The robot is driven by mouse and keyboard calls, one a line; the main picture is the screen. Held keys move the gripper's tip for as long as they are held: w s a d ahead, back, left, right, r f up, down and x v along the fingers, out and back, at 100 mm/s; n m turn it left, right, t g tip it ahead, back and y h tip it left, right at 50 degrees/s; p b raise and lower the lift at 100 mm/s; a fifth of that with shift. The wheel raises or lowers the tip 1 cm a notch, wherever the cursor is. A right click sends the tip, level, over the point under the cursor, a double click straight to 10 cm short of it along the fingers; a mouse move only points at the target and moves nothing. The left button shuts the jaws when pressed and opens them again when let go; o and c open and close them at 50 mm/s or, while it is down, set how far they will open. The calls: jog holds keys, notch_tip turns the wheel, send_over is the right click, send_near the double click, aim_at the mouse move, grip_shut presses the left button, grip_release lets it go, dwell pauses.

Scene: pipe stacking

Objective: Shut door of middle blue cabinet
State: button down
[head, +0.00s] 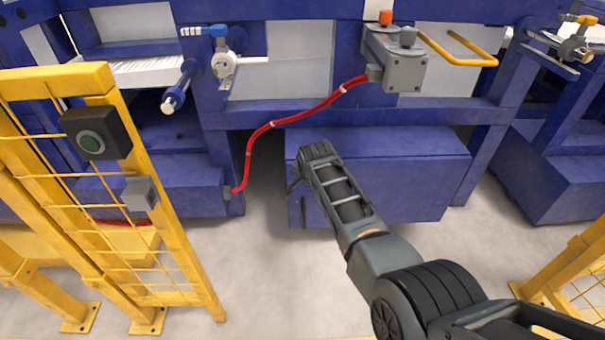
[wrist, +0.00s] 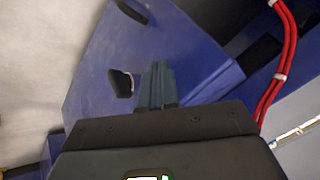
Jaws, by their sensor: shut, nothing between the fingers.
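The middle blue cabinet (head: 405,180) is a low box under the blue frame, in the middle of the head view. Its front face looks flat; I cannot tell whether the door is fully closed or slightly ajar. My arm crosses in front and hides part of it. My gripper is at the cabinet's left edge in the head view, where its fingers are mostly hidden. In the wrist view my gripper (wrist: 157,84) is shut and empty, its fingers over a blue panel (wrist: 145,50) of the cabinet. A dark handle (wrist: 131,10) shows at the panel's top. Contact is unclear.
A red hose (head: 300,116) runs from a grey box (head: 396,62) down to the left blue cabinet (head: 170,185). A yellow mesh fence (head: 105,200) with a button box (head: 95,138) stands at the left. Another blue cabinet stands at the right. The grey floor in front is clear.

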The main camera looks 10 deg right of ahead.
jog(key=s+a+r+p, duration=0.5)
jog(key=s+r, duration=0.1)
jog(key=r, duration=0.2)
jog(key=s+d+f+n+t, duration=0.1)
jog(key=s+d+f+n, duration=0.1)
jog(key=s+d+f, duration=0.5)
jog(key=s+d+f+n+t, duration=0.15)
jog(key=s+f, duration=0.25)
jog(key=s, duration=0.7)
jog(key=s+d+r+n+t, duration=0.1)
jog(key=s+d+r+n, duration=0.15)
jog(key=s, duration=0.85)
jog(key=s+d+r+n+t, duration=0.1)
jog(key=s+d+r, duration=0.15)
jog(key=s, duration=0.95)
jog(key=s+r+n+t, duration=0.1)
jog(key=s+r+t, duration=0.1)
jog(key=s+r, duration=0.8)
jog(key=s+r+n+t, duration=0.1)
jog(key=s+r+n, duration=0.1)
jog(key=s+r, duration=0.8)
jog(key=w+r+p, duration=0.3)
jog(key=r+p, duration=1.8)
jog(key=r, duration=0.2)
jog(key=shift+a, duration=0.45)
